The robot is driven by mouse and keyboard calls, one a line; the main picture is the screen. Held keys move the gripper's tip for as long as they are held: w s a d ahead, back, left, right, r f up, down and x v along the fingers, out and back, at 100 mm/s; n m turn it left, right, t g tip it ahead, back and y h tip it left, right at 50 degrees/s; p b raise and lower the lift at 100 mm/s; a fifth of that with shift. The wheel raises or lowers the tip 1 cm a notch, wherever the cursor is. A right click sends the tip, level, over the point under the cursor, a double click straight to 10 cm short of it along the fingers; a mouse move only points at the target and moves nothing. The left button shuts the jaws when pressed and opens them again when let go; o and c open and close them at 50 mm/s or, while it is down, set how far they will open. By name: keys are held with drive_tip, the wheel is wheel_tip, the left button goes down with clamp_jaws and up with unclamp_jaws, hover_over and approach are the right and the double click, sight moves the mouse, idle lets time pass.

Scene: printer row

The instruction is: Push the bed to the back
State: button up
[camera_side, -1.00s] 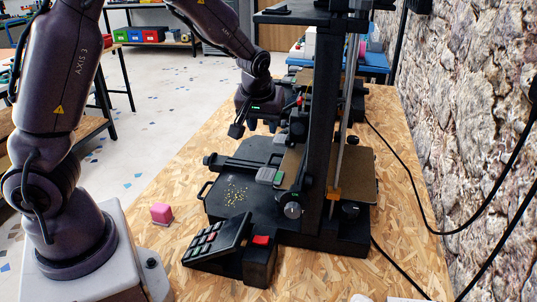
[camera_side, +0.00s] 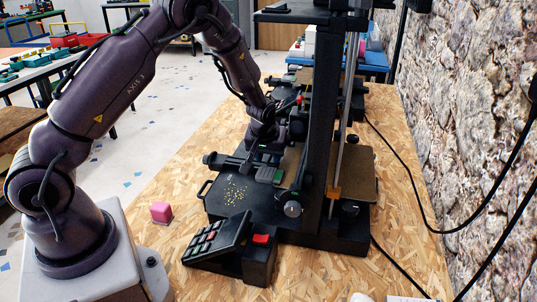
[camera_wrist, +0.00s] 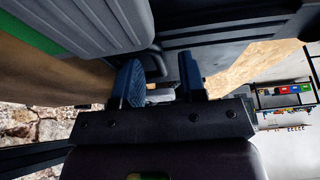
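The printer's bed is a flat brown plate (camera_side: 358,175), seen behind the black upright in the side view. A brown surface that looks like the bed (camera_wrist: 50,75) fills the left of the wrist view. My gripper (camera_side: 266,150) is low at the printer's left side, beside the grey and green print head block (camera_side: 272,175). In the wrist view its two fingers (camera_wrist: 160,80) stand apart with no object clearly held between them. A grey ribbed part (camera_wrist: 100,25) is just beyond the fingers. I cannot tell whether the fingers touch the bed or its carriage.
A keypad with a red button (camera_side: 215,238) stands at the printer's front. Black cables run along the stone wall at right. The table's left strip is mostly free.

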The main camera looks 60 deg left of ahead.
sight(283, 159)
clamp_jaws()
drive_tip(key=shift+w+d, duration=1.4)
unclamp_jaws()
drive_tip(key=shift+s+r, duration=0.1)
drive_tip(key=shift+s+d+r, duration=0.1)
drive_tip(key=shift+r, duration=0.25)
drive_tip(key=v, duration=0.4)
drive_tip(key=shift+s+d+r, duration=0.15)
drive_tip(key=shift+s+d, duration=0.15)
drive_tip(key=shift+d, duration=0.15)
drive_tip(key=s+d, duration=0.7)
drive_tip(key=s, duration=0.1)
drive_tip(key=shift+d, duration=0.25)
